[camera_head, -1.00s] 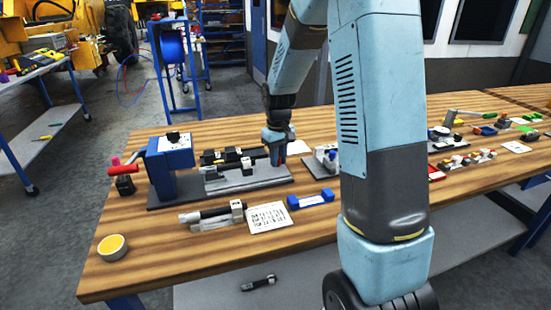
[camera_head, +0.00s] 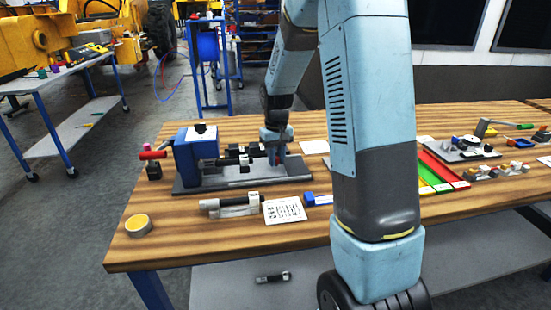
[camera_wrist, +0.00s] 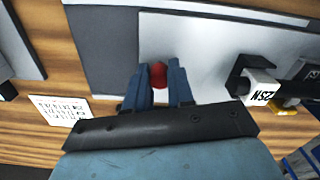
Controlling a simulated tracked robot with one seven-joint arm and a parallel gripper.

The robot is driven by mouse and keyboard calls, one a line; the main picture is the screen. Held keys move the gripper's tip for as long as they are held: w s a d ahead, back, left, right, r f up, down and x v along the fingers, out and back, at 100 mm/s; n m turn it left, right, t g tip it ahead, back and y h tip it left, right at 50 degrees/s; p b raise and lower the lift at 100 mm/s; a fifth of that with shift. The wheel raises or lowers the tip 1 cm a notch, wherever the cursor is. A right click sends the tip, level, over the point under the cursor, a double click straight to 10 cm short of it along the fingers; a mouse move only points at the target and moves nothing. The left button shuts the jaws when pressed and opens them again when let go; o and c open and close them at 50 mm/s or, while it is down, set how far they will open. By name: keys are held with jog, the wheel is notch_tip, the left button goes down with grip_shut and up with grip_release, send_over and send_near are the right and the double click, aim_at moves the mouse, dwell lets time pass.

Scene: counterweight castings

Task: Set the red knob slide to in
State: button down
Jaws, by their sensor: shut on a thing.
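The red knob (camera_wrist: 158,75) shows between my gripper's blue fingers in the wrist view. My gripper (camera_wrist: 159,88) is shut on it, over a light grey plate (camera_wrist: 205,45). In the head view my gripper (camera_head: 276,152) is low over the right part of a bench fixture with a grey base plate (camera_head: 295,170) and a blue housing (camera_head: 188,160) at its left end. The knob is largely hidden by the fingers there. The slide's travel marks cannot be read.
A block marked NSZ (camera_wrist: 262,94) stands right of my fingers in the wrist view. A printed card (camera_head: 284,210), a black-and-grey cylindrical part (camera_head: 230,206) and a yellow tape roll (camera_head: 138,225) lie in front of the fixture. A red handle (camera_head: 153,155) sticks out left of the housing.

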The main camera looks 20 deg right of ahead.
jog(key=shift+a, duration=0.25)
jog(key=c, duration=1)
grip_release()
notch_tip(320, 180, up, 14)
jog(key=shift+w+f, duration=0.1)
